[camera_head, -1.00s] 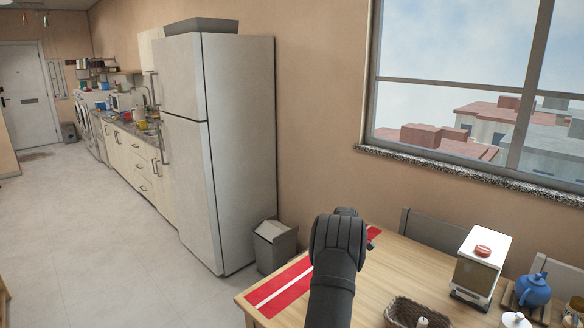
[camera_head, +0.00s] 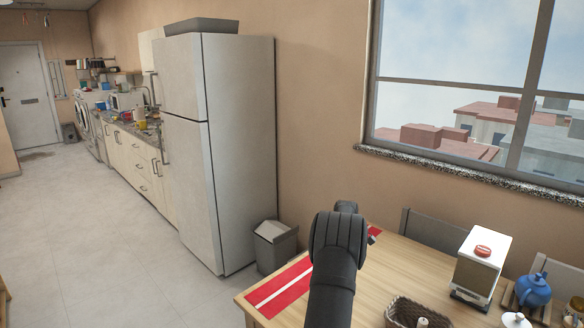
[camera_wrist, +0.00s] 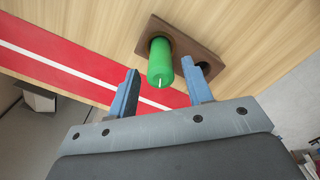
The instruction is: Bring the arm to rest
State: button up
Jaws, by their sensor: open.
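My gripper (camera_wrist: 161,70) is open in the wrist view, with its two blue fingers spread apart. A green candle (camera_wrist: 160,65) shows between and beyond the fingertips, with a gap on each side. It stands in a brown holder (camera_wrist: 158,27) with an empty round hole beside it. The holder is on the wooden table (camera_wrist: 250,35). In the head view my dark arm (camera_head: 338,250) reaches over the table, and it hides most of my gripper, the candle and the holder.
A red runner with a white stripe (camera_head: 282,288) crosses the table's left end. A wicker basket (camera_head: 415,316), a white dispenser (camera_head: 478,265) and a blue teapot (camera_head: 533,289) stand to the right. A grey chair (camera_head: 430,230) and a bin (camera_head: 275,247) are nearby.

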notch_tip(320, 180, up, 7)
jog(key=shift+r, duration=0.1)
notch_tip(320, 180, down, 12)
jog(key=shift+s+r, duration=0.1)
jog(key=shift+r, duration=0.25)
notch_tip(320, 180, up, 3)
jog(key=shift+r, duration=0.2)
jog(key=s+d+r, duration=0.7)
jog(key=s+d, duration=0.1)
jog(key=s+a+f, duration=0.3)
jog(key=s+a, duration=0.9)
jog(key=a, duration=0.1)
jog(key=shift+n, duration=0.4)
jog(key=f, duration=0.9)
jog(key=shift+w+d+f, duration=0.1)
jog(key=shift+d+f, duration=0.15)
jog(key=shift+f, duration=0.1)
